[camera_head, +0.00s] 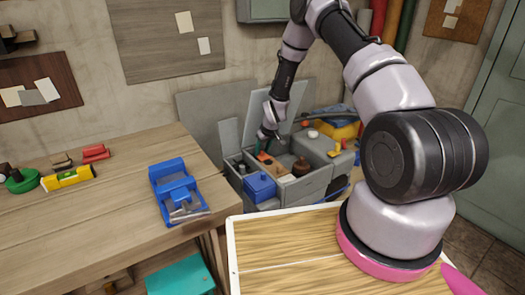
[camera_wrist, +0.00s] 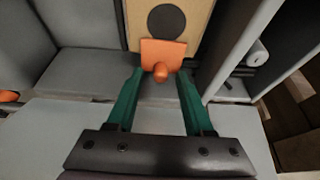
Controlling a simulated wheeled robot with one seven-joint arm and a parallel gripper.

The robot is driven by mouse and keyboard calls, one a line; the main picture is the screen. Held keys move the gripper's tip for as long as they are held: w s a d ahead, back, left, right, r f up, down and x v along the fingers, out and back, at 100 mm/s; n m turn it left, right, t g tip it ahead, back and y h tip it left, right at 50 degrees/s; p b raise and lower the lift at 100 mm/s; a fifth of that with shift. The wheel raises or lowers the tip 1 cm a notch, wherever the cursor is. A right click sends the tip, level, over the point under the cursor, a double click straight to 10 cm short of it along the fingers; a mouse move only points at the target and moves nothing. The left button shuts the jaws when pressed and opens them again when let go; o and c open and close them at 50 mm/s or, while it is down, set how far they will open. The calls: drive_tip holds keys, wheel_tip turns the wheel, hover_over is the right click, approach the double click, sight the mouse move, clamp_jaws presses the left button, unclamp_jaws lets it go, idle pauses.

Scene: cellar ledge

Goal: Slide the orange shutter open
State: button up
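The orange shutter (camera_wrist: 173,50) is a small plate with a round orange knob (camera_wrist: 160,73). In the wrist view it sits on a tan panel (camera_wrist: 137,22), just below a dark round spot (camera_wrist: 166,18) that looks uncovered. My gripper (camera_wrist: 161,72) has two green fingers spread on either side of the knob, with gaps showing between them and it. In the head view my gripper (camera_head: 265,143) reaches down into the grey compartmented unit (camera_head: 303,187). I cannot make out the shutter clearly there.
Grey walls stand close to my gripper on both sides, with a grey cylinder (camera_wrist: 257,52) at the right. A blue box (camera_head: 260,186) sits at the unit's front. A wooden bench (camera_head: 110,215) with a blue vise-like tool (camera_head: 175,190) stands at the left.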

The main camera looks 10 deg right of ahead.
drive_tip(key=shift+r, duration=0.1)
drive_tip(key=v, duration=1)
drive_tip(key=shift+r, duration=0.3)
drive_tip(key=shift+s, duration=0.1)
